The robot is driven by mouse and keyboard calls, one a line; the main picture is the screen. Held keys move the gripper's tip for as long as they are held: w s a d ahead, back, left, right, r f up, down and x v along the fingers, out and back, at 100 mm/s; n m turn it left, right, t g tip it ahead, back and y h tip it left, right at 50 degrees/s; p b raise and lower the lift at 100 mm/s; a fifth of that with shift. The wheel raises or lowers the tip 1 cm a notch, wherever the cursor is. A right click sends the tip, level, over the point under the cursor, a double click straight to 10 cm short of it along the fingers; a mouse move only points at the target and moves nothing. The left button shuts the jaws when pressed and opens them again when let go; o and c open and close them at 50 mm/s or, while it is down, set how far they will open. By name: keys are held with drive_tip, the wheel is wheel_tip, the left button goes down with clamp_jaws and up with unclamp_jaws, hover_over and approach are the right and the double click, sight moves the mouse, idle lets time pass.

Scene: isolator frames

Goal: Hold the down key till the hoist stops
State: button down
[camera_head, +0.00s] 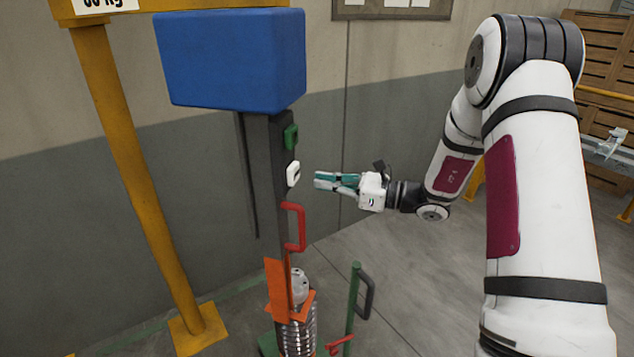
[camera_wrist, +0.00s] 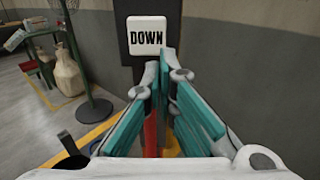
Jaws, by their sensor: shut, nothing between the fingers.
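The down key is a white square key marked "DOWN" (camera_wrist: 147,38), on a dark upright post, near the top middle of the wrist view. In the head view the white key (camera_head: 293,174) sticks out from the right side of the post (camera_head: 262,170), below a green key (camera_head: 291,137). My gripper (camera_head: 318,180) is shut and empty, its teal fingers pointing left at the white key with a small gap between. In the wrist view the fingertips (camera_wrist: 165,62) lie just below and right of the key. I cannot tell the exact gap there.
A blue box (camera_head: 232,58) tops the post. A red handle (camera_head: 296,226) juts out below the white key. An orange bracket (camera_head: 280,290) with a coiled metal part stands lower. A yellow column (camera_head: 135,180) is at left, a green post (camera_head: 352,300) at lower right.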

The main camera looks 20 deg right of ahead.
drive_tip(key=b+v, duration=0.1)
drive_tip(key=v, duration=0.8)
drive_tip(key=shift+d, duration=0.2)
drive_tip(key=s+a+r+n+g+h, duration=0.3)
drive_tip(key=s+a+n+g, duration=0.2)
drive_tip(key=s+a+n, duration=0.25)
drive_tip(key=s+a+r+n+g+h, duration=0.2)
drive_tip(key=s+a+r+n+g, duration=0.15)
drive_tip(key=s+a+n, duration=0.45)
drive_tip(key=s+d+r+n+t+h, duration=0.1)
drive_tip(key=s+d+n+h, duration=0.2)
drive_tip(key=s+n+h, duration=0.1)
drive_tip(key=s+d+r+n+t+h, duration=0.1)
drive_tip(key=s+d+n+h, duration=0.3)
drive_tip(key=s, duration=0.4)
drive_tip(key=shift+s+r+n+t+h, duration=0.3)
drive_tip(key=shift+n+t+h, duration=0.4)
drive_tip(key=shift+h, duration=0.4)
